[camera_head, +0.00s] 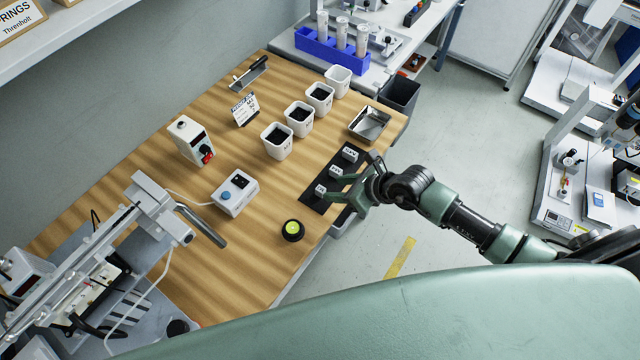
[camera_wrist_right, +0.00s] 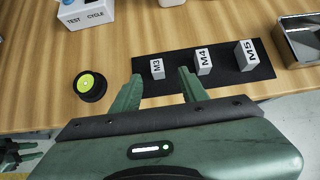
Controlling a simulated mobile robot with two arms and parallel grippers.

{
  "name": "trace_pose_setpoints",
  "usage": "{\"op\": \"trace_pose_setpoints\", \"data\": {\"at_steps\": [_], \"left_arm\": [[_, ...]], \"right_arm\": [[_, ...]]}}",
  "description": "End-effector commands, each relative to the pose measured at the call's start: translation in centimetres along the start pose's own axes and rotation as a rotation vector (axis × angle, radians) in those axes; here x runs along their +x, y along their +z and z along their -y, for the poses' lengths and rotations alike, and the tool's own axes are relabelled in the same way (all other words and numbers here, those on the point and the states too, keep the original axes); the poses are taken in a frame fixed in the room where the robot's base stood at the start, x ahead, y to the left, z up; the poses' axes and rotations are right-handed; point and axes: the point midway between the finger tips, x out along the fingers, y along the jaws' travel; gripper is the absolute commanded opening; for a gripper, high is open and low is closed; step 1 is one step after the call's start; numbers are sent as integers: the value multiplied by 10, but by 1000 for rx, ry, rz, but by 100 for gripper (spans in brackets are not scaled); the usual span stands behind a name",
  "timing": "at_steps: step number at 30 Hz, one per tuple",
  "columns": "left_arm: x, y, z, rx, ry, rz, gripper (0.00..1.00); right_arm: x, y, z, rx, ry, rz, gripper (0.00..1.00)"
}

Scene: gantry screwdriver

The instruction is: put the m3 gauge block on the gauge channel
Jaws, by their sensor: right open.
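The M3 gauge block (camera_wrist_right: 157,66) is a small pale block with "M3" on its face. It stands upright at the left end of a black mat (camera_wrist_right: 180,85). In the head view the block (camera_head: 320,190) is at the mat's near end. My right gripper (camera_wrist_right: 160,76) is open and empty at the mat's front edge. Its fingertips lie either side of the M3 block in the picture, with no visible contact. It also shows in the head view (camera_head: 357,182). I cannot identify the gauge channel for certain.
The M4 block (camera_wrist_right: 203,61) and M5 block (camera_wrist_right: 246,55) stand right of M3. A metal tray (camera_head: 369,124), several white bins (camera_head: 277,141), a green-topped black button (camera_head: 292,230) and a control box (camera_head: 235,192) share the wooden bench. A gantry machine (camera_head: 150,200) stands left.

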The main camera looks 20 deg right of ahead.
Motion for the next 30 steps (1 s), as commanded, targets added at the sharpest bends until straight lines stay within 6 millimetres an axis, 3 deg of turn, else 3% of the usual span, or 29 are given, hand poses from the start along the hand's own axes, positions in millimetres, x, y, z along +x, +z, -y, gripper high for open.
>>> {"op": "trace_pose_setpoints", "data": {"at_steps": [5,12,22,27,30], "left_arm": [[-6,7,-14,1,17,11,36],[-10,-2,-2,4,3,0,36],[-10,-8,5,1,-6,-10,36],[-10,-6,4,0,-4,-8,36],[-10,-5,2,0,-2,-6,36]], "right_arm": [[20,2,-2,1,1,3,44],[54,-1,-4,-1,1,4,44],[61,-2,-5,-1,1,4,44],[61,-2,-4,-1,1,4,0],[60,-1,-4,-1,1,5,0]]}}
